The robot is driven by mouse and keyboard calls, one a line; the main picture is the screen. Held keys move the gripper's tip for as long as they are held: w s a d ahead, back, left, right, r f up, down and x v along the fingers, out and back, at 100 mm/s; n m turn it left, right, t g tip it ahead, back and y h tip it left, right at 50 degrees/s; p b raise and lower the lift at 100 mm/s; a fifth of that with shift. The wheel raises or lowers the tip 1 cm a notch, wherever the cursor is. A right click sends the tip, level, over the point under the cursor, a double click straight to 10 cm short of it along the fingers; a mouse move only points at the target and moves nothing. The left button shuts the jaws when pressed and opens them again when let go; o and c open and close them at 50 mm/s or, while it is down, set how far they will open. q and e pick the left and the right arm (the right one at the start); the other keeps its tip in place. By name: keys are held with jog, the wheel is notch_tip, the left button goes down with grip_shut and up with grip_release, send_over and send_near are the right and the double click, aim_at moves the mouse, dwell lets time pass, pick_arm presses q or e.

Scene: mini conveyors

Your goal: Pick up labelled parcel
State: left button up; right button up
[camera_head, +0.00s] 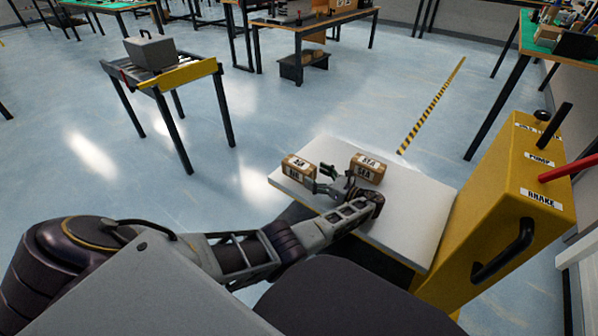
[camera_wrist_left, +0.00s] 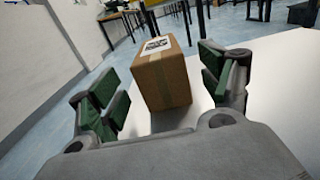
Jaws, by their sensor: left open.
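Two brown cardboard parcels with white labels stand on a white tabletop (camera_head: 415,205). The parcel labelled AIR (camera_head: 299,168) is at its left end, and the parcel labelled SEA (camera_head: 368,168) is further right near the far edge. My left gripper (camera_head: 325,180) is open and empty, low over the table between the two parcels, its green-padded fingertips close to the AIR parcel. In the left wrist view, one parcel (camera_wrist_left: 161,80) stands upright ahead, between the spread fingers (camera_wrist_left: 160,95) and apart from both pads; its label is too small to read. My right gripper is not in view.
A yellow control box (camera_head: 515,200) with PUMP and BRAKE labels, a black handle and a red lever stands right of the table. A small conveyor (camera_head: 185,74) with a grey case (camera_head: 150,50) stands on the floor at upper left. The tabletop's right part is clear.

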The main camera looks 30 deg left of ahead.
aim_at(304, 169)
pick_arm(q)
jog(key=shift+a, duration=0.1)
jog(key=shift+a, duration=0.25)
jog(key=a+b, duration=0.1)
jog(key=a, duration=0.3)
jog(key=shift+w+f, duration=0.1)
jog(key=shift+w, duration=0.05)
jog(key=shift+a, duration=0.6)
jog(key=shift+w+a, duration=0.1)
